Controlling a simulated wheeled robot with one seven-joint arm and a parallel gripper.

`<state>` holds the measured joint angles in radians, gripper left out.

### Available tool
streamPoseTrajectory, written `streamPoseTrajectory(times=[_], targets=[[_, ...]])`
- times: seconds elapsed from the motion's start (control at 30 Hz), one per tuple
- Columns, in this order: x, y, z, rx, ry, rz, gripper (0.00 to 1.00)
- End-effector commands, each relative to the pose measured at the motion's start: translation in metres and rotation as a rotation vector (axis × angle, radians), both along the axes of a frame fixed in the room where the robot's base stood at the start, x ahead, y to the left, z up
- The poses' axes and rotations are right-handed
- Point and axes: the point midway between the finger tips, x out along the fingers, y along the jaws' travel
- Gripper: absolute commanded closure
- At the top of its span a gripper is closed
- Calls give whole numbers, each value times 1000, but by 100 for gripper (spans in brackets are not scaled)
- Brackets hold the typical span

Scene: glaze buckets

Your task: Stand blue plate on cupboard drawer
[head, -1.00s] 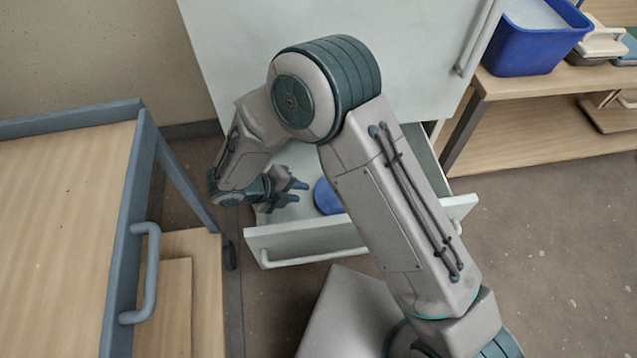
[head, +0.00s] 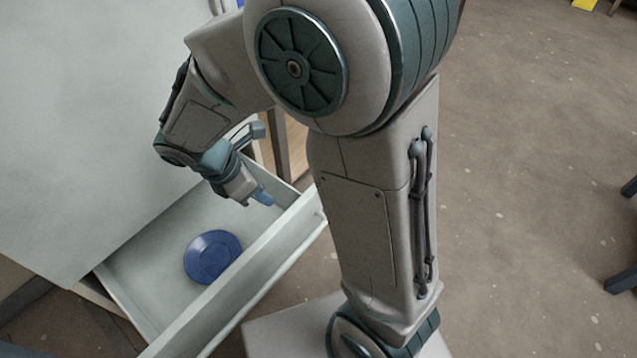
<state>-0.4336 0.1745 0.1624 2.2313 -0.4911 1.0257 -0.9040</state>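The blue plate (head: 212,257) lies flat on the floor of the pulled-out cupboard drawer (head: 150,262), near its front panel. My gripper (head: 264,165) is above the far right part of the drawer, up and to the right of the plate and apart from it. Its two fingers are spread, with nothing seen between them. The pale cupboard (head: 80,120) stands behind the drawer at the left.
A wooden shelf unit (head: 268,150) shows partly behind my arm, next to the cupboard. Bare floor (head: 530,200) spreads over the right side. Dark legs of some furniture (head: 625,280) stand at the right edge.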

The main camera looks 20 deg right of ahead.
Motion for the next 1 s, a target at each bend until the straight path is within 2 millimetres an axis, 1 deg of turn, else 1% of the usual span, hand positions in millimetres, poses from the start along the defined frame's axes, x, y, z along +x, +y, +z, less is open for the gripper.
streamPoseTrajectory(times=[0.03,0.07,0.1,0.17,0.2,0.3,0.4,0.5,0.6,0.67,1.0], targets=[[-6,-20,12,46,-58,-174,73],[-10,-30,17,74,-92,-283,73],[-16,-42,23,111,-134,-428,73],[-26,-59,32,165,-197,-645,73],[-33,-69,37,201,-237,-790,73],[-50,-89,48,287,-325,-1131,73],[-64,-102,55,360,-388,-1414,73],[-73,-109,59,412,-426,-1611,73],[-77,-112,62,443,-445,-1722,73],[-78,-113,62,449,-450,-1751,73],[-78,-113,62,450,-450,-1759,73]])
